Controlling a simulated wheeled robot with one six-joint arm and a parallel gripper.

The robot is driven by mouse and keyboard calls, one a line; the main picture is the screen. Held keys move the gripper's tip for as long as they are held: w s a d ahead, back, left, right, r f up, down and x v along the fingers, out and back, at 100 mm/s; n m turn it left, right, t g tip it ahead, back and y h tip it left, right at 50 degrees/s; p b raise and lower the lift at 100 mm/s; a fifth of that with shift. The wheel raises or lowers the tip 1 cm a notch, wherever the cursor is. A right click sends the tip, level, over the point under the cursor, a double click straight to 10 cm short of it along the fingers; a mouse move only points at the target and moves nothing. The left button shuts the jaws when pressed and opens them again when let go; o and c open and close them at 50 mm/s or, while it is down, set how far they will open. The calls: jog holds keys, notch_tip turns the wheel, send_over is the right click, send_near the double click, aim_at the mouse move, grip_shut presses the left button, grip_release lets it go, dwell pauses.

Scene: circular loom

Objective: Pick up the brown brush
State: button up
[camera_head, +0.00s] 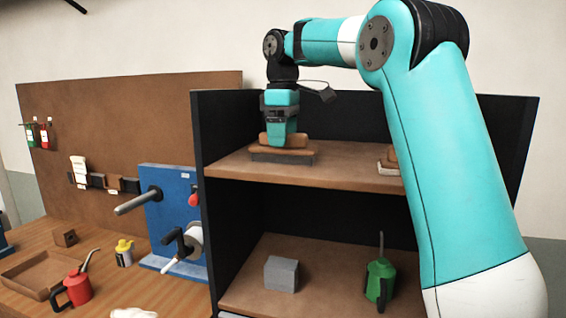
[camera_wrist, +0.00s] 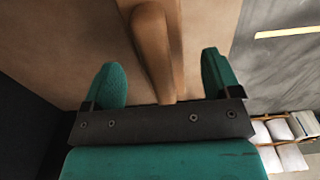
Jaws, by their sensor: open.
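The brown brush (camera_head: 284,152) has a wooden-looking body over a grey base and lies on the upper shelf, near its left wall. My gripper (camera_head: 279,138) points down just over it and overlaps it in the head view. In the wrist view my gripper (camera_wrist: 160,62) is open, with one teal finger on each side of the brush's brown handle (camera_wrist: 156,40). Gaps show between the handle and both fingers. The lower end of the handle is hidden by the gripper's dark bar.
Dark side walls flank the upper shelf (camera_head: 340,170). Another brown and pale item (camera_head: 388,162) sits farther right, partly hidden by my arm. Below stand a grey block (camera_head: 281,273) and a green oil can (camera_head: 379,280). A blue machine (camera_head: 170,222) is at left.

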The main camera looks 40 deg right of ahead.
notch_tip(320, 180, down, 2)
jog(key=shift+f+b, duration=0.2)
jog(key=shift+b, duration=0.5)
jog(key=shift+r, duration=0.1)
jog(key=c, duration=1.1)
jog(key=shift+r+p, duration=0.15)
jog(key=shift+p, duration=0.15)
notch_tip(320, 180, up, 20)
jog(key=p, duration=1.2)
